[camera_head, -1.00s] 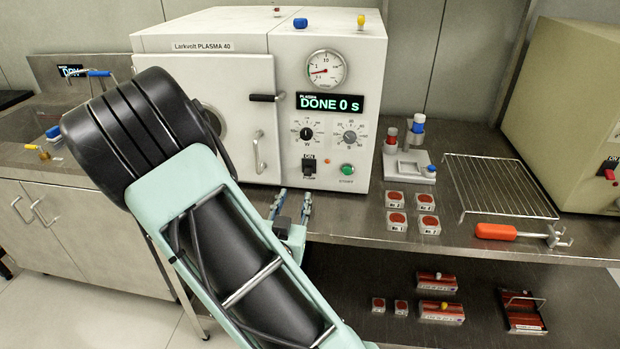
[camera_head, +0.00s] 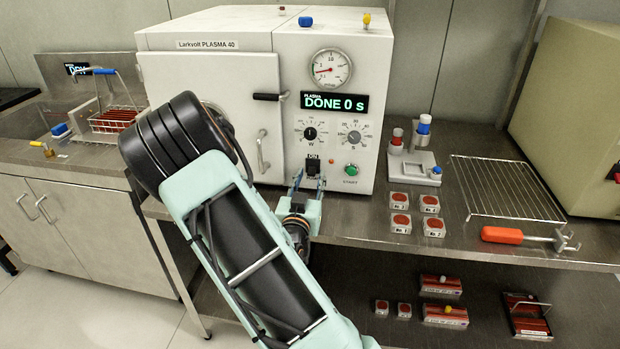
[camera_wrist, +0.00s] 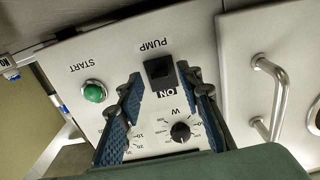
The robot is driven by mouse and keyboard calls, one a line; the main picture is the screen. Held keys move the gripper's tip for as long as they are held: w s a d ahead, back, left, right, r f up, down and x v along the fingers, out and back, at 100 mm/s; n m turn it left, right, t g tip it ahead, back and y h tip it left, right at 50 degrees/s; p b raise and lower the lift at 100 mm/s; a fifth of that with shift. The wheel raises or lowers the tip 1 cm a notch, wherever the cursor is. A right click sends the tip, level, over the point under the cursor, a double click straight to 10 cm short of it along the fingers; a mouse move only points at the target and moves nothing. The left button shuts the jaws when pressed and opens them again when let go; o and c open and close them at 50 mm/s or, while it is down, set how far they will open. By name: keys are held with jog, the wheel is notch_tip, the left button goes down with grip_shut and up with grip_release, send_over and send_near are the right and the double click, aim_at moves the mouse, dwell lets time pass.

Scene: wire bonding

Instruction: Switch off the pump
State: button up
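The plasma machine (camera_head: 215,70) is a white cabinet with a dial gauge and a display reading "DONE 0 s". Its pump switch (camera_head: 313,168) is a black rocker low on the front panel, left of the green START button (camera_head: 351,170). The switch shows upside down in the wrist view (camera_wrist: 160,71), between the words PUMP and ON. My gripper (camera_head: 308,181) is open and empty, with blue-padded fingers just in front of the switch. In the wrist view the fingers (camera_wrist: 161,84) stand on either side of it. I cannot tell if they touch the panel.
A door handle (camera_head: 263,151) sticks out left of the switch, and a W knob (camera_head: 310,133) sits above it. Small red-topped boxes (camera_head: 400,201), a wire rack (camera_head: 505,188) and an orange-handled tool (camera_head: 502,235) lie on the bench to the right.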

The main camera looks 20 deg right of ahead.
jog(key=shift+w, duration=0.1)
jog(key=shift+c, duration=0.6)
grip_shut()
jog(key=shift+f+b, duration=0.2)
jog(key=shift+b, duration=0.3)
jog(key=shift+f+b, duration=0.25)
jog(key=shift+b, duration=0.7)
jog(key=shift+t+h+b, duration=0.4)
jog(key=shift+t+b, duration=0.1)
jog(key=shift+b, duration=0.25)
jog(key=shift+r, duration=0.2)
jog(key=shift+o, duration=0.6)
grip_release()
